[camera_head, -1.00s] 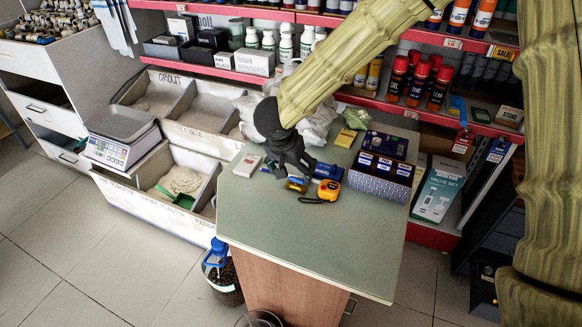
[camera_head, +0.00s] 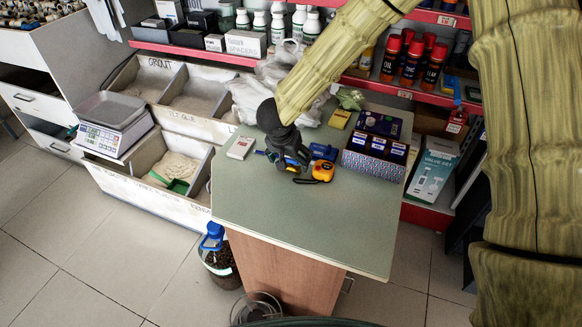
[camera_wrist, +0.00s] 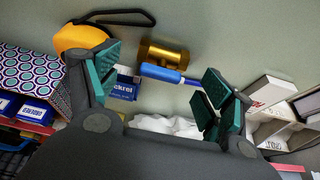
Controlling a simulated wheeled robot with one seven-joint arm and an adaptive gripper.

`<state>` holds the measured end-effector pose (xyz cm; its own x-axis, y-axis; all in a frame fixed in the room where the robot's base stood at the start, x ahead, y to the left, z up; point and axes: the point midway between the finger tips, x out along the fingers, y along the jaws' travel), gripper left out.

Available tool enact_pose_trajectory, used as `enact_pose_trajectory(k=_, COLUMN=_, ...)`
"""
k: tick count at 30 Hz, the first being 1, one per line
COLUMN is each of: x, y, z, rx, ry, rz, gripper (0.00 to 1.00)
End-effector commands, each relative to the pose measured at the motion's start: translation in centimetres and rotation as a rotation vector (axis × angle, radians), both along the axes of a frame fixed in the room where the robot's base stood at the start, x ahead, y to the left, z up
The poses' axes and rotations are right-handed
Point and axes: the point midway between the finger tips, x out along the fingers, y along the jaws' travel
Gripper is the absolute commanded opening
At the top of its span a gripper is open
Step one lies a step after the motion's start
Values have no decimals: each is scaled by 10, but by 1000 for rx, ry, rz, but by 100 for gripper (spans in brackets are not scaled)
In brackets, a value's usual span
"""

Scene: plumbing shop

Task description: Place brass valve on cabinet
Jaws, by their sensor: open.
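The brass valve (camera_wrist: 165,54), a gold cylinder with a blue handle, lies on the green counter top (camera_wrist: 225,40) in the wrist view. In the head view my gripper hides most or all of it. My gripper (camera_wrist: 163,75) is open and empty, its two green-padded fingers apart on either side of the valve's blue handle. Whether they touch it I cannot tell. In the head view my gripper (camera_head: 290,162) is low over the green-topped wooden counter (camera_head: 300,222). A white drawer cabinet (camera_head: 34,101) stands at the far left.
A yellow tape measure (camera_head: 322,171) and a blue-and-white patterned box (camera_head: 374,164) are close right of my gripper. A small white box (camera_head: 240,147) lies left. Plastic bags (camera_head: 285,80) and grout bins (camera_head: 140,190) are behind and left. The counter's front is clear.

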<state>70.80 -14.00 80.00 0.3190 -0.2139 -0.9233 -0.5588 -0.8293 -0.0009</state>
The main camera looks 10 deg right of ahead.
Motion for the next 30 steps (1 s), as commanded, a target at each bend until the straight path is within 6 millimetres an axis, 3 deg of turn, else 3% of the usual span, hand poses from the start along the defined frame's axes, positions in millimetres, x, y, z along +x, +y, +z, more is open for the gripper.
enact_pose_trajectory(k=4, x=5, y=-4, z=-17, rx=0, ry=1, rz=0, gripper=80)
enact_pose_trajectory(k=12, x=6, y=-5, z=-19, rx=1, ry=1, rz=0, gripper=79)
enact_pose_trajectory(k=21, x=6, y=-5, z=-19, rx=1, ry=1, rz=0, gripper=27)
enact_pose_trajectory(k=23, x=6, y=-5, z=-19, rx=0, ry=0, rz=0, gripper=22)
enact_pose_trajectory(k=30, x=6, y=-5, z=-17, rx=0, ry=0, rz=0, gripper=22)
